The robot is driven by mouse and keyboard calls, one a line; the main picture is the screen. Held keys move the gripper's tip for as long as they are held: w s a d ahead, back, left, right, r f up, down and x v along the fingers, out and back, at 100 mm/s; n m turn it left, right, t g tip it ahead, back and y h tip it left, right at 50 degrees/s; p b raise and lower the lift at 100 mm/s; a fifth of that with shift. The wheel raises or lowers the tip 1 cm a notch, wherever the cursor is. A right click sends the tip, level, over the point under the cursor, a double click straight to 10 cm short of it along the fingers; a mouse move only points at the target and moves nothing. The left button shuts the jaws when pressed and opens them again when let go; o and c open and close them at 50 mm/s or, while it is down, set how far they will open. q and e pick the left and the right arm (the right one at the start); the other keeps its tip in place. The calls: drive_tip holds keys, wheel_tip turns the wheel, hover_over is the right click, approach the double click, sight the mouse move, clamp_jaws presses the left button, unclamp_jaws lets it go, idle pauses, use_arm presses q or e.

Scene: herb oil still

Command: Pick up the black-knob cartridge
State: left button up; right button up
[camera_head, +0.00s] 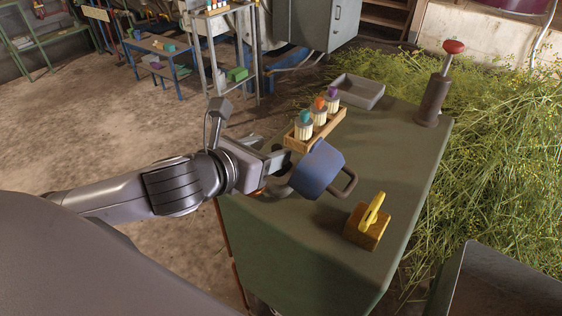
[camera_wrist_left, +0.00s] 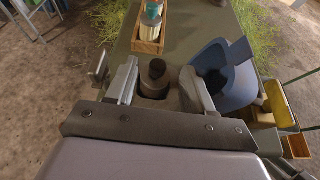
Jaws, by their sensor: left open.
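My left gripper (camera_head: 282,166) is open above the left edge of the green table, beside a blue mug-like vessel. In the left wrist view its two fingers (camera_wrist_left: 158,88) stand on either side of a dark round knob (camera_wrist_left: 157,69) on a dark body, which looks like the black-knob cartridge. A gap shows between the knob and each finger. I cannot make out this cartridge in the head view, where the gripper and vessel cover that spot. My right gripper is not in view.
The blue vessel (camera_head: 318,168) stands close to the right finger (camera_wrist_left: 225,77). A wooden rack (camera_head: 298,143) holds teal-, orange- and purple-topped cartridges. A yellow-handled block (camera_head: 367,227), grey tray (camera_head: 358,91) and red-knobbed post (camera_head: 436,92) also stand on the table (camera_head: 395,150). The table's middle right is clear.

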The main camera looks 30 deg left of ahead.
sight(275, 148)
use_arm(q)
drive_tip(key=shift+x, duration=2.8)
drive_tip(key=shift+f, duration=0.1)
clamp_jaws()
